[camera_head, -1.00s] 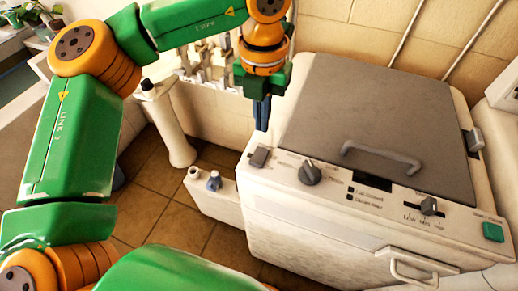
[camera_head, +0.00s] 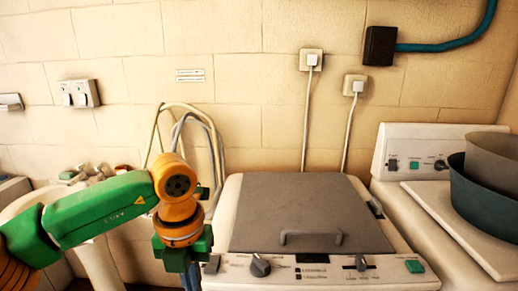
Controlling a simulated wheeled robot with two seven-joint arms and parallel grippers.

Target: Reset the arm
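My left arm (camera_head: 105,208), green with orange joints, comes in from the left side. Its gripper (camera_head: 190,278) points down at the left front corner of the grey-lidded washing machine (camera_head: 305,212). The dark fingers are cut off by the bottom edge, and I cannot tell whether they are open or shut. Nothing held shows between them. My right arm and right gripper are not in view.
The machine's lid is down, with a handle (camera_head: 310,238) and a front knob (camera_head: 260,265). A second machine (camera_head: 415,150) at right carries a dark green tub (camera_head: 485,195). A pale basin (camera_head: 95,250) stands behind my arm. Hoses (camera_head: 215,145) hang at the wall.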

